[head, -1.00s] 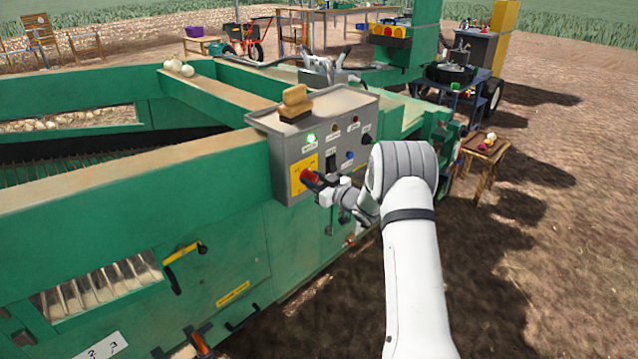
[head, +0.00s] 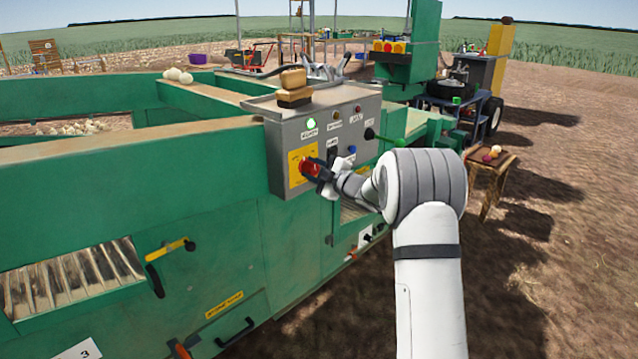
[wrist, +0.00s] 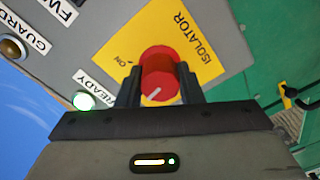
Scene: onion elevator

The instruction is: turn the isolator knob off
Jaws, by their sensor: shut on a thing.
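The isolator knob (wrist: 159,75) is red and round with a pale pointer line. It sits on a yellow plate (wrist: 190,28) marked "ISOLATOR" and "ON" in the wrist view. In the head view the red knob (head: 309,167) is at the lower left of the grey control box (head: 275,170). My gripper (wrist: 158,88) has one dark finger on each side of the knob and is shut on it. The pointer line slants toward the lower left in the wrist view. A green "READY" lamp (wrist: 84,101) is lit beside the plate.
The control box also carries other lamps, a black switch (head: 331,154) and a blue button (head: 351,150). A brush (head: 293,88) lies on its top. The green machine body (head: 180,210) extends left. Open ground lies right, past a small wooden stool (head: 490,170).

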